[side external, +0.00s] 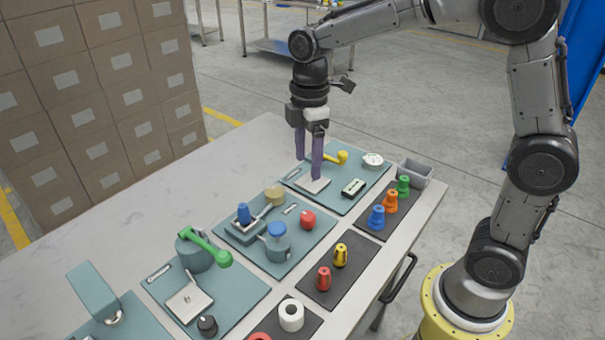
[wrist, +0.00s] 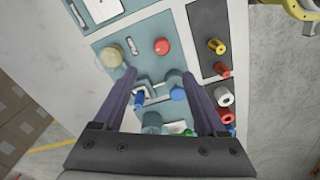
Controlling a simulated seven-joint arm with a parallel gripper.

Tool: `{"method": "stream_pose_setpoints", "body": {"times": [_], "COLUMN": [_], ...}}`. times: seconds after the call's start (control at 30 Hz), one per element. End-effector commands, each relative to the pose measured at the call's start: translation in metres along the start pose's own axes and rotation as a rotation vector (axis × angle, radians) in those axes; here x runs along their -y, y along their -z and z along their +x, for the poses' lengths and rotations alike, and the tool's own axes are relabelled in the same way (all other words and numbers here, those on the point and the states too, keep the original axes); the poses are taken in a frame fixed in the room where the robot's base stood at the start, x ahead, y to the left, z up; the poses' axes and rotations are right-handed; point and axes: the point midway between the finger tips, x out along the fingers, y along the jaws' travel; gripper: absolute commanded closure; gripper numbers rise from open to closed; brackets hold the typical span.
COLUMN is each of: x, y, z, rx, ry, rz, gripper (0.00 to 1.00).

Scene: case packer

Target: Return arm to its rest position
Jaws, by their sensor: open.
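My gripper (side external: 308,168) points down over the far teal board (side external: 345,200) in the side view, with its two purple fingers apart and nothing between them. One fingertip appears close to a light plate (side external: 312,184) on that board; I cannot tell if it touches. In the wrist view, my gripper (wrist: 159,74) is open above a teal board with a red knob (wrist: 162,46), a tan round cap (wrist: 111,57) and a blue piece (wrist: 139,99).
Black mats hold blue (side external: 376,217), orange (side external: 390,202) and green (side external: 403,186) pieces. A grey bin (side external: 415,173) stands at the table's right edge. A green-handled lever (side external: 205,246) stands on a nearer board. Stacked boxes (side external: 95,85) stand at the left. The table's left side is bare.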

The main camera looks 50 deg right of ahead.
Motion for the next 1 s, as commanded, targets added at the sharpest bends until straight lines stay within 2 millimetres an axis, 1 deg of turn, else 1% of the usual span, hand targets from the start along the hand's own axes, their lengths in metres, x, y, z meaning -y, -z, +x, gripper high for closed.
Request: {"method": "stream_pose_setpoints", "body": {"times": [0.03, 0.07, 0.17, 0.2, 0.3, 0.4, 0.47, 0.57, 0.6, 0.7, 0.8, 0.87, 1.0], "x": [0.002, 0.005, 0.025, 0.036, 0.065, 0.095, 0.112, 0.139, 0.148, 0.166, 0.175, 0.176, 0.175], "y": [-0.002, -0.005, -0.018, -0.026, -0.044, -0.062, -0.073, -0.089, -0.094, -0.105, -0.110, -0.111, -0.110], "z": [-0.015, -0.022, -0.050, -0.059, -0.077, -0.085, -0.085, -0.079, -0.074, -0.059, -0.045, -0.038, -0.038], "rx": [-0.019, -0.028, -0.063, -0.079, -0.125, -0.179, -0.215, -0.281, -0.308, -0.366, -0.396, -0.400, -0.425], "ry": [-0.033, -0.050, -0.115, -0.143, -0.210, -0.266, -0.294, -0.329, -0.338, -0.339, -0.319, -0.302, -0.288], "rz": [0.003, 0.004, 0.019, 0.041, 0.137, 0.266, 0.355, 0.518, 0.590, 0.763, 0.902, 0.969, 1.066], "gripper": [0.26, 0.26, 0.26, 0.26, 0.26, 0.26, 0.26, 0.26, 0.26, 0.26, 0.26, 0.26, 0.26]}}
